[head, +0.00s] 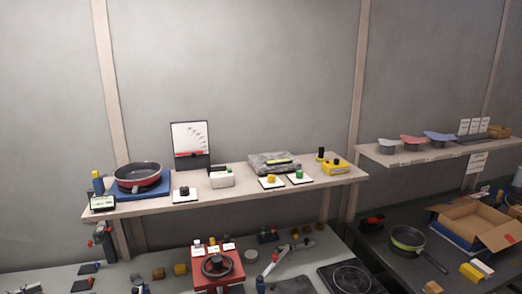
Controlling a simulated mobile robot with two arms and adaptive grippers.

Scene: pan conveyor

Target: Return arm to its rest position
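Neither of my grippers can be made out in the head view, and no arm of mine is clearly in the picture. What they hold, if anything, is hidden from me. In front is a long wooden shelf (225,190) on the wall. A dark pan with a red outside (138,176) sits on a blue scale-like base at the shelf's left end.
Below the shelf is a grey bench with a red box with a black wheel (217,268) and a dark hotplate (350,280). On the right, a dark table holds a green-banded pan (408,239) and an open cardboard box (470,222). A second shelf (428,154) holds coloured bowls.

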